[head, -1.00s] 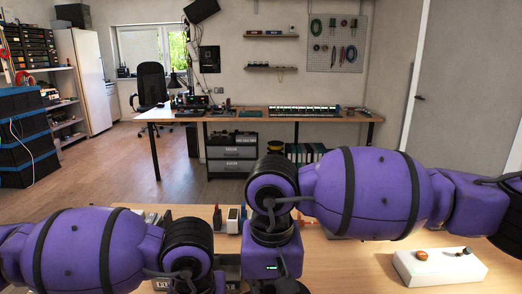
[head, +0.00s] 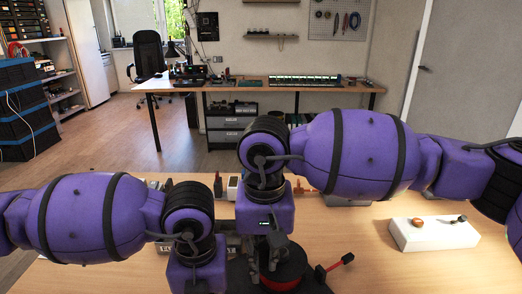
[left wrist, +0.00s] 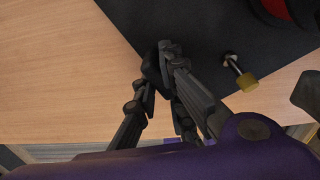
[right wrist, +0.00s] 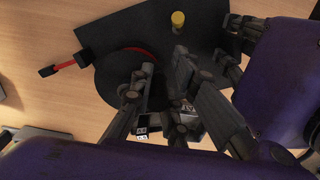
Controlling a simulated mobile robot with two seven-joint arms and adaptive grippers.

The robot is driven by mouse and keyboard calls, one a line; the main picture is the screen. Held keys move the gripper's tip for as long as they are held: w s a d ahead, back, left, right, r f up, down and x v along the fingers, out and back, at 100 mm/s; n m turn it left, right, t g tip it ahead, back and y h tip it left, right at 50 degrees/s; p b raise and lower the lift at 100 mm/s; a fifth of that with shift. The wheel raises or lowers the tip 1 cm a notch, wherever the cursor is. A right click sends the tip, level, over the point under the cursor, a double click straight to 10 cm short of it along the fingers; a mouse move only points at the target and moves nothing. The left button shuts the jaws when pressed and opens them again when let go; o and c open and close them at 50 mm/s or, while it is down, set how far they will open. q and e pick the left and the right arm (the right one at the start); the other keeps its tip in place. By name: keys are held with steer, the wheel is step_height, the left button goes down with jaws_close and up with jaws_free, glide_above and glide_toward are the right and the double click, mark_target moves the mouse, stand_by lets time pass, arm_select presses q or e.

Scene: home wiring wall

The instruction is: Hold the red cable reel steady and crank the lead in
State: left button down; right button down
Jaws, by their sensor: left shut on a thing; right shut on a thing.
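The red cable reel (head: 290,284) lies at the table's front, a dark disc with a red rim, on a black base plate (right wrist: 105,38). A red piece with black ends (right wrist: 65,63) sticks out past it, right of the reel in the head view (head: 335,268). My right gripper (right wrist: 162,72) is over the disc, shut on a part of the reel that its fingers hide. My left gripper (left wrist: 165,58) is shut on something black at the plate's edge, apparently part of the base. A brass-yellow knob (left wrist: 247,82) on a post stands beside it.
A white block (head: 435,233) with small parts on it stands on the table at right. Several small boxes and devices stand at the table's back, partly behind my arms.

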steer(key=shift+a, duration=0.1)
steer(key=shift+w+a, duration=0.3)
steer(key=shift+w, duration=0.5)
